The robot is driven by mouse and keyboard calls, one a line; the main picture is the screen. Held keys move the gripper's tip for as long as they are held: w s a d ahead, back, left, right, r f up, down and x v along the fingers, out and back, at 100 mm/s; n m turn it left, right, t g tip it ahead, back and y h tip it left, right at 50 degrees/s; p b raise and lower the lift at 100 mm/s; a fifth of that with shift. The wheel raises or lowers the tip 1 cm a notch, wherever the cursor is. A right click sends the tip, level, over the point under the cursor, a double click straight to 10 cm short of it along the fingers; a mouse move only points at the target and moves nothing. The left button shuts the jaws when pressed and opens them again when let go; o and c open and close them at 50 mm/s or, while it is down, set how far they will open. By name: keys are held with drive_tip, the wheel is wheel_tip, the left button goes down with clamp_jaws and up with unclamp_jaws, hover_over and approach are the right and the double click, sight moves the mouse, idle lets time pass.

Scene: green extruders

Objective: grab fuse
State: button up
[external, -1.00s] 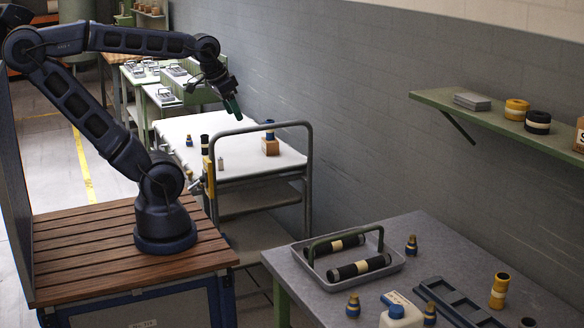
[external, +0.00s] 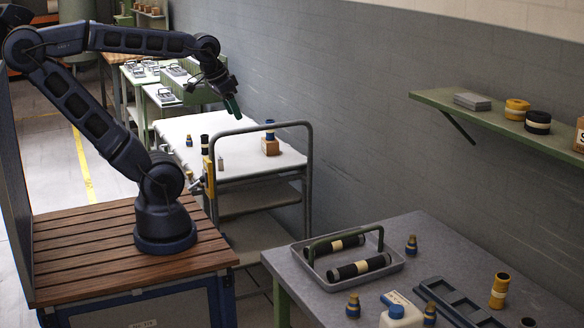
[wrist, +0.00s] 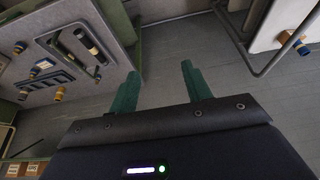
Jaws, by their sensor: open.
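My gripper (external: 232,105) hangs in the air over the white cart, with its green fingers pointing down. In the wrist view its two fingers (wrist: 160,88) are spread apart with nothing between them. No thing is clearly marked as the fuse. Dark cylinders with cream bands, which could be fuses, lie in a grey tray (external: 393,269) on the right-hand table: one at the back (external: 337,245) and one in front (external: 360,267).
The cart's tall rail (external: 310,170) rises between cart and table. A green shelf (external: 480,112) juts from the wall.

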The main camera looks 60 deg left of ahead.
wheel_tip(320, 180, up, 5)
drive_tip(key=w+a+r+n+g, duration=0.2)
drive_tip(key=w+a+r+n, duration=0.35)
drive_tip(key=w+a, duration=0.8)
drive_tip(key=n+g, duration=0.3)
drive_tip(key=n, duration=0.7)
hover_over(221, 170)
drive_tip(key=f, duration=4)
drive_tip(key=shift+a, duration=0.4)
wheel_tip(221, 170, down, 6)
drive_tip(key=shift+r, duration=0.2)
drive_tip(key=shift+w+a+f, duration=0.1)
drive_tip(key=shift+a+f, duration=0.05)
drive_tip(key=shift+f, duration=1.35)
drive_tip(key=shift+w+a+f, duration=0.1)
drive_tip(key=shift+f, duration=1.35)
clamp_jaws()
